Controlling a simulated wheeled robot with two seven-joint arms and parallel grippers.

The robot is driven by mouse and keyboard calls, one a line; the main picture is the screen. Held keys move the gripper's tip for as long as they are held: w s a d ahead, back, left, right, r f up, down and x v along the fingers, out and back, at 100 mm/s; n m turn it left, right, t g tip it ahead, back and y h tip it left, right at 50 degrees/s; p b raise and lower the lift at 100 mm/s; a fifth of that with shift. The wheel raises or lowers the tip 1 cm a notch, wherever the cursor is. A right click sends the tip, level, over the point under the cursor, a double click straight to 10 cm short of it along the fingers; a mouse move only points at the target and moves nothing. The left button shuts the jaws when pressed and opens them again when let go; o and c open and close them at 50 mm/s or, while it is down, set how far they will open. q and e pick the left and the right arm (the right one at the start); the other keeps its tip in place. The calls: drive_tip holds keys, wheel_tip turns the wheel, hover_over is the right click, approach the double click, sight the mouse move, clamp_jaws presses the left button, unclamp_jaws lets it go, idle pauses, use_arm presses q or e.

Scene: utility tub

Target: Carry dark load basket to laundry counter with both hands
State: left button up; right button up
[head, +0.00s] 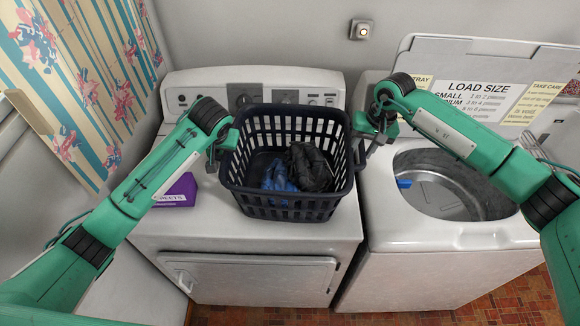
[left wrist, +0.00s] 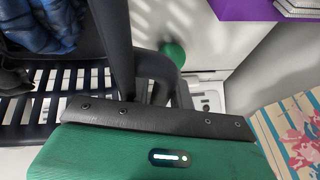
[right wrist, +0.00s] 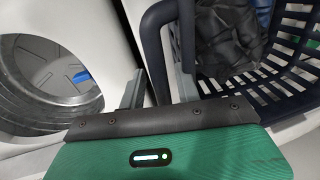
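The dark load basket (head: 288,211) is a slatted navy basket standing upright on the front of the white machine at the left. A blue cloth (head: 279,179) and a black cloth (head: 311,168) lie in it. My left gripper (head: 219,150) is at its left handle, which also shows in the left wrist view (left wrist: 152,62); its fingers look apart with the handle between them. My right gripper (head: 377,138) is at the right handle, seen in the right wrist view (right wrist: 153,45), with fingers apart around it. The laundry counter cannot be made out.
A purple box (head: 178,191) sits left of the basket, near my left arm. The washer (head: 400,222) at the right has an open lid (head: 470,75) and an exposed drum (head: 440,190). A control panel (head: 255,92) stands behind the basket. A patterned board (head: 85,70) is at the left.

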use_arm(q)
drive_tip(key=c, duration=0.4)
use_arm(e)
drive_tip(key=c, duration=0.3)
use_arm(q)
clamp_jaws()
use_arm(e)
clamp_jaws()
use_arm(q)
drive_tip(key=shift+w+r, duration=0.1)
drive_tip(key=shift+r, duration=0.1)
use_arm(e)
drive_tip(key=shift+w+r, duration=0.15)
